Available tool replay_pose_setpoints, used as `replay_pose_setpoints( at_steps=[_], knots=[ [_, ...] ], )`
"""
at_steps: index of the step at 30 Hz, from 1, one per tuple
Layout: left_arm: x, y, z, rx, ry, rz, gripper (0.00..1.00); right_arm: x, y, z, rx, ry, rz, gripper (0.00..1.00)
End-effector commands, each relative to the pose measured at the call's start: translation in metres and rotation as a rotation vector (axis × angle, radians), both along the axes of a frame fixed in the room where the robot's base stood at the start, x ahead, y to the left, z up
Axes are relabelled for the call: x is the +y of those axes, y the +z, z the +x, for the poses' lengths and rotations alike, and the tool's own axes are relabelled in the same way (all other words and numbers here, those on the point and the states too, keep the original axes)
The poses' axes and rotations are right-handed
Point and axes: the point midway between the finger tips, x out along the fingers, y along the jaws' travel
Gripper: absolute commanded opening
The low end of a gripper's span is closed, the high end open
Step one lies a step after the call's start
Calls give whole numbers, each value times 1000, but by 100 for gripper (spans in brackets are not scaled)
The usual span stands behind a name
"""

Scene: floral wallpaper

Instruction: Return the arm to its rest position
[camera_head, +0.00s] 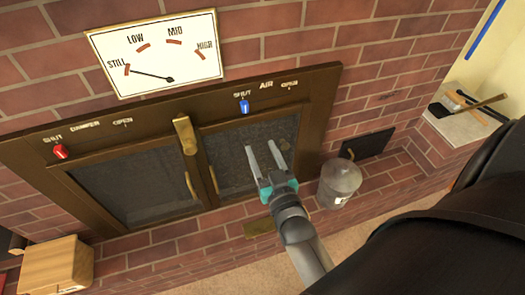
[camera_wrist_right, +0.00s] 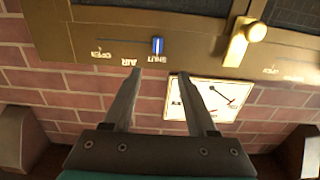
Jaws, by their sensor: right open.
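My right gripper (camera_head: 264,160) is open and empty in front of the right glass door (camera_head: 250,155) of a brown-framed oven in a brick wall. In the right wrist view its two fingers (camera_wrist_right: 164,85) point up, apart, with nothing between them but wall and frame behind. The blue air slider (camera_head: 244,106) sits at the end marked SHUT and also shows in the wrist view (camera_wrist_right: 158,46). The red damper slider (camera_head: 60,151) is at its SHUT end. The brass latch (camera_head: 185,135) stands between the two doors. My left gripper is out of view.
A dial gauge (camera_head: 155,52) hangs above the oven, its needle near STILL. A grey metal canister (camera_head: 340,180) stands right of my gripper. A wooden box (camera_head: 55,265) is at the lower left. A ledge (camera_head: 455,125) with tools is at the right.

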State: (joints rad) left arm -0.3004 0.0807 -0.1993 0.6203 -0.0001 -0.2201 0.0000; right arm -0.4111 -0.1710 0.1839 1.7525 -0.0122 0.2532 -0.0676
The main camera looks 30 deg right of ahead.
Motion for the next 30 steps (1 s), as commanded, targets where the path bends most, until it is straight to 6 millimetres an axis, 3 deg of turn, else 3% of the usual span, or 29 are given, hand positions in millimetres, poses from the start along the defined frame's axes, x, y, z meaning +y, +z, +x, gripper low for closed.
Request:
replay_pose_setpoints(
  at_steps=[8, 11, 14, 17, 20, 24, 26, 30],
  knots=[
    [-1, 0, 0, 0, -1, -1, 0, 0, -1, 0, 3, 1, 1, 57],
    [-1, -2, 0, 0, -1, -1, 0, 6, -18, 0, 40, 17, 10, 57],
    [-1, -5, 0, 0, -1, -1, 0, 20, -60, -4, 138, 56, 32, 57],
    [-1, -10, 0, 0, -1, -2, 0, 42, -126, -19, 296, 116, 60, 57],
    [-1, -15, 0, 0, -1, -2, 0, 63, -195, -47, 477, 179, 79, 57],
    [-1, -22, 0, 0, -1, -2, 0, 83, -283, -107, 744, 254, 88, 57],
    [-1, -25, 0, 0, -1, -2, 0, 86, -316, -139, 858, 281, 85, 57],
    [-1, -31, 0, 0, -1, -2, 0, 81, -378, -222, 1126, 327, 62, 57]
  ],
)
